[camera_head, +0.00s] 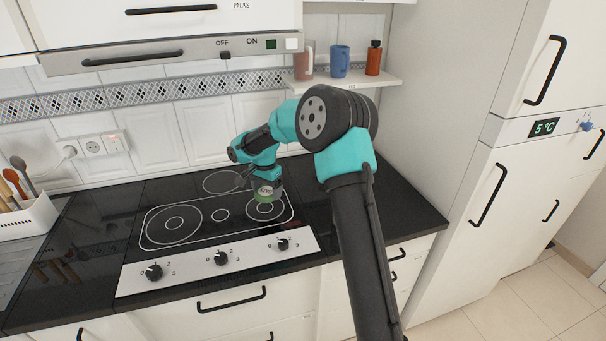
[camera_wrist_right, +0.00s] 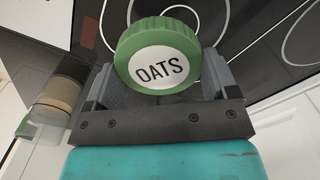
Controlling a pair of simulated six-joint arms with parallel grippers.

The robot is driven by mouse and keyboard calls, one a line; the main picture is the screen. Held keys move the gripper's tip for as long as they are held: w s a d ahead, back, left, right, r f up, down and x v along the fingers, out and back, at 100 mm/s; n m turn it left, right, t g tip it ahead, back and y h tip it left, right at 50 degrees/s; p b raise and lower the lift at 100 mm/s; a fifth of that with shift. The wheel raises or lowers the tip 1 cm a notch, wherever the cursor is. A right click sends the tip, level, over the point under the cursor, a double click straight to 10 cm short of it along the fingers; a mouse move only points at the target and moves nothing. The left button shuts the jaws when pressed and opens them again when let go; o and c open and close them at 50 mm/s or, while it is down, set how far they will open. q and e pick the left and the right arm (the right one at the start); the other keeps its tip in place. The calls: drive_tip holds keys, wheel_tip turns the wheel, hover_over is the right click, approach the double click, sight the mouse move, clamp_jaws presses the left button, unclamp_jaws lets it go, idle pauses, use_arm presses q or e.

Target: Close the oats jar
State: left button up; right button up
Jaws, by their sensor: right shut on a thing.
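My right gripper (camera_head: 262,188) points down over the right part of the black hob. It is shut on the green oats lid (camera_wrist_right: 158,62), which has a white disc reading OATS. In the right wrist view the lid sits between the two fingers with its printed face toward the camera. I cannot tell whether a jar body is under the lid. My left gripper is not in view.
The hob (camera_head: 183,222) has several knobs along its front. A shelf (camera_head: 345,82) behind holds a pinkish vessel (camera_head: 304,62), a blue mug (camera_head: 340,61) and a red-brown bottle (camera_head: 374,58). A glass container with tan contents (camera_wrist_right: 62,93) shows in the right wrist view. A white utensil holder (camera_head: 27,215) stands left.

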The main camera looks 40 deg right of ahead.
drive_tip(key=a+n, duration=0.2)
drive_tip(key=a, duration=0.2)
drive_tip(key=s+a+n, duration=0.1)
drive_tip(key=a+n, duration=0.1)
drive_tip(key=a, duration=0.3)
drive_tip(key=a+n, duration=0.2)
drive_tip(key=a, duration=0.3)
drive_tip(key=shift+s+a+f+n, duration=0.15)
drive_tip(key=shift+s+f+n, duration=0.15)
drive_tip(key=shift+s, duration=0.1)
drive_tip(key=s+a+n, duration=0.1)
drive_tip(key=a, duration=0.1)
drive_tip(key=s+a+n, duration=0.1)
drive_tip(key=a+n, duration=0.1)
drive_tip(key=a, duration=0.1)
drive_tip(key=s+a+n, duration=0.1)
drive_tip(key=a, duration=0.2)
drive_tip(key=shift+f, duration=0.2)
